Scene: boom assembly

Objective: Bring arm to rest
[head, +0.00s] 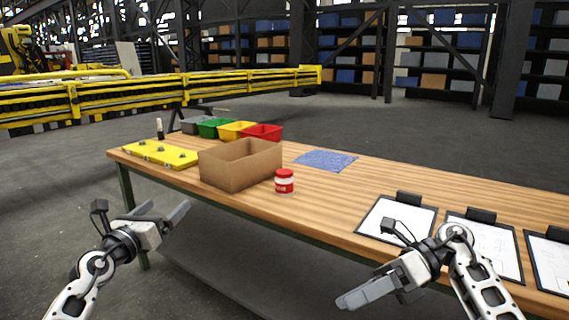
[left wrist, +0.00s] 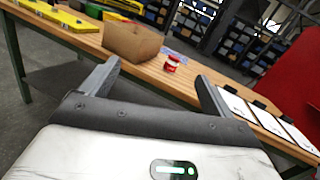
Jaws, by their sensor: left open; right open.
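My left gripper (head: 163,216) is open and empty in the head view, in front of the table's left part and clear of it. In the left wrist view its two fingers (left wrist: 155,85) stand wide apart with nothing between them. My right gripper (head: 365,290) is open and empty in front of the table's front edge, below the clipboards, its fingers pointing left. Neither gripper touches anything.
The wooden table (head: 330,200) holds a cardboard box (head: 240,166), a red-and-white jar (head: 284,181), a yellow board (head: 160,153), coloured bins (head: 236,130), a blue cloth (head: 325,160) and clipboards (head: 397,219). The table's middle is clear. Yellow railing (head: 190,87) stands behind.

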